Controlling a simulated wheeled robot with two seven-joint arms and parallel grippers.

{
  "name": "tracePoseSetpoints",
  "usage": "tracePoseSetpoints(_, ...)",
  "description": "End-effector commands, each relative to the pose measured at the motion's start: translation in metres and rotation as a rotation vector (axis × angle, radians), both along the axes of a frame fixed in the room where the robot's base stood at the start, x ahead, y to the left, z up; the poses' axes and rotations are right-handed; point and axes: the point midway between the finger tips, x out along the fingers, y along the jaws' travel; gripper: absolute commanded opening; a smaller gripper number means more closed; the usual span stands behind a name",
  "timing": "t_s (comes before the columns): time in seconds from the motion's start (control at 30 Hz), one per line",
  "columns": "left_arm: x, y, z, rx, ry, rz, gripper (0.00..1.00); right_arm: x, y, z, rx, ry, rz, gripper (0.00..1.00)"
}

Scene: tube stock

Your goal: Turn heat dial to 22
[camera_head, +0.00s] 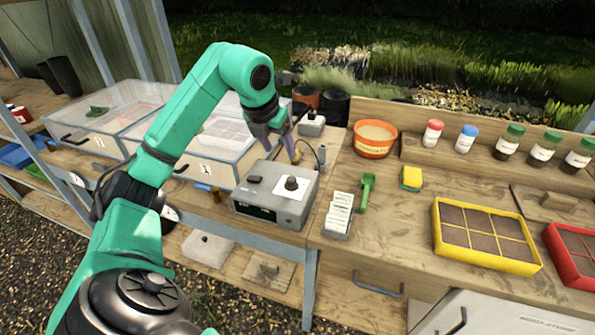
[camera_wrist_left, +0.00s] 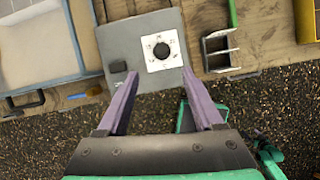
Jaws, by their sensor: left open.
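The heat dial (camera_head: 291,184) is a black round knob on a white marked plate on top of a grey control box (camera_head: 262,208). In the left wrist view the dial (camera_wrist_left: 161,51) and its white plate lie beyond my fingertips, with the grey box (camera_wrist_left: 119,40) around them. The numbers on the plate are too small to read. My left gripper (camera_head: 287,150) has purple fingers and hangs above and behind the box. In the left wrist view the left gripper (camera_wrist_left: 157,82) is open and empty, apart from the dial. My right gripper is not in view.
A black switch (camera_head: 255,179) is beside the dial on the box. A tray of white labels (camera_head: 340,215) and a green trowel (camera_head: 367,190) lie to the right. An orange pot (camera_head: 374,139) stands behind. Clear-lidded bins (camera_head: 205,150) stand to the left.

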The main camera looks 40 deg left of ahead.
Motion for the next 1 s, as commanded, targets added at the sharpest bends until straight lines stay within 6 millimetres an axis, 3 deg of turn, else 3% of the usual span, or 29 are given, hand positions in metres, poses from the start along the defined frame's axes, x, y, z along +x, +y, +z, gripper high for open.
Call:
tracePoseSetpoints(0.23, 0.020, 0.002, -0.053, -0.008, 0.007, -0.005, 0.68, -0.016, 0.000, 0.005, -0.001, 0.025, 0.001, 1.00)
tracePoseSetpoints(0.5, 0.045, 0.006, -0.113, -0.009, 0.003, -0.006, 0.68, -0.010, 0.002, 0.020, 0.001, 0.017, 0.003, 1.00)
tracePoseSetpoints(0.7, 0.052, 0.008, -0.130, -0.006, 0.000, -0.008, 0.68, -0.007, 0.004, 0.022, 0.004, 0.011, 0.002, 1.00)
tracePoseSetpoints(0.9, 0.052, 0.009, -0.131, -0.005, 0.000, -0.007, 0.68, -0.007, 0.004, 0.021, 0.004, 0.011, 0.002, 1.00)
tracePoseSetpoints(1.0, 0.052, 0.008, -0.131, -0.006, 0.000, -0.008, 0.30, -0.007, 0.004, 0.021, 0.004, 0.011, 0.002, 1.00)
